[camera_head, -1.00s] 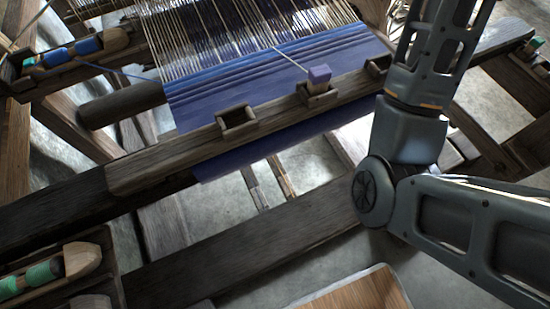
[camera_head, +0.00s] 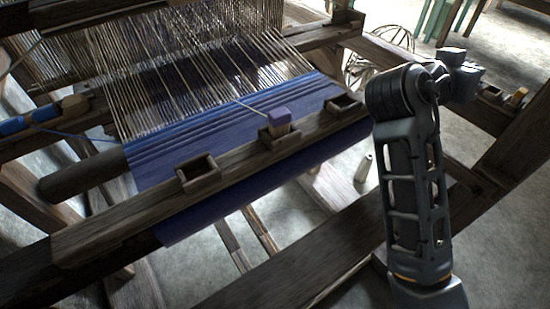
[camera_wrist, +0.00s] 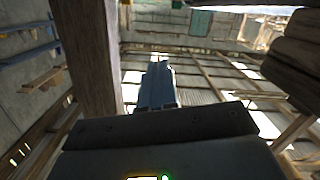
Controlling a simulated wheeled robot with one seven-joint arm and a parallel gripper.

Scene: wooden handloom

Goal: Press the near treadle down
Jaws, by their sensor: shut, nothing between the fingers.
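Under the loom, two narrow wooden slats that look like treadles show in the head view, a left one (camera_head: 232,244) and a right one (camera_head: 262,231). Their ends are hidden by the blue cloth and the front beam, and I cannot tell which is the near treadle. My gripper (camera_wrist: 158,72) shows in the wrist view, fingers together and empty, pointing away from the camera. No treadle can be made out near it there. In the head view my raised arm stands right of the slats; the fingers cannot be made out.
The loom's blue cloth (camera_head: 240,140) and front breast beam (camera_head: 125,220) lie above the slats. A lower wooden beam (camera_head: 300,265) crosses in front of them. A small spool (camera_head: 363,168) stands on the floor. In the wrist view a thick wooden post (camera_wrist: 92,60) is close left of my gripper.

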